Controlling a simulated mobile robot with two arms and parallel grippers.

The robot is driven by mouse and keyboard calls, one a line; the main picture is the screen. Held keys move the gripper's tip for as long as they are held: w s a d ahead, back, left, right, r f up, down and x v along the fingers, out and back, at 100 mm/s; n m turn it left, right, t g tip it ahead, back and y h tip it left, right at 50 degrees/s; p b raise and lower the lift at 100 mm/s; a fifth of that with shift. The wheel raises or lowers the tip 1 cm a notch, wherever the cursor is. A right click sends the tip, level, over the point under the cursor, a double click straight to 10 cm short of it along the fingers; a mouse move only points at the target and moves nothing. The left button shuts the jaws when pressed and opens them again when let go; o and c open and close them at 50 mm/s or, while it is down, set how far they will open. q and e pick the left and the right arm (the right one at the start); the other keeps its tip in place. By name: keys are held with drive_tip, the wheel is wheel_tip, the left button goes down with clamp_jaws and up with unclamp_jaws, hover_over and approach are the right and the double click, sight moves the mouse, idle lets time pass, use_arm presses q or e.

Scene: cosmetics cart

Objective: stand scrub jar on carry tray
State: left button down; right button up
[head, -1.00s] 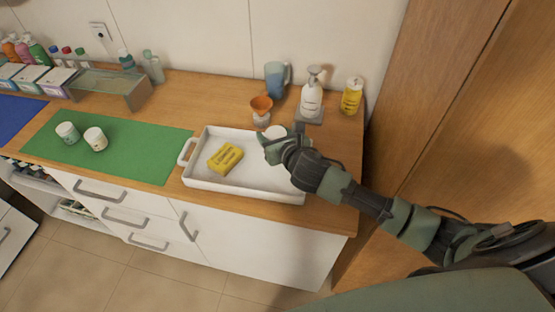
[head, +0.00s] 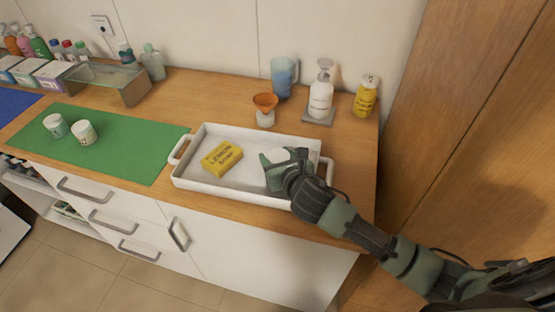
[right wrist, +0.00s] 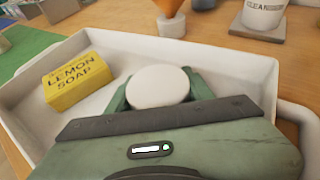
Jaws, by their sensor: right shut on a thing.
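My right gripper (head: 276,165) is inside the right half of the white carry tray (head: 230,187). It is shut on a jar with a round white lid (head: 283,155), which I take to be the scrub jar. In the right wrist view the lid (right wrist: 158,86) sits between the two green fingers (right wrist: 162,92). The jar looks upright. Its body and base are mostly hidden, so I cannot tell whether it touches the tray floor. A yellow lemon soap box (head: 222,158) lies in the tray's left half, apart from the jar. My left gripper is not in view.
Two white jars (head: 84,133) (head: 55,126) stand on the green mat (head: 120,160). A wooden panel bounds the right.

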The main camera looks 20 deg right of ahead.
drive_tip(key=shift+s+a+r, duration=0.15)
drive_tip(key=shift+s, duration=0.05)
drive_tip(key=o, duration=1.2)
drive_tip(key=shift+f, duration=0.2)
drive_tip(key=shift+o, duration=1.2)
drive_tip(key=shift+r, duration=0.2)
drive_tip(key=v, duration=1.2)
drive_tip(key=shift+b, duration=0.3)
drive_tip(key=shift+s+f, duration=0.1)
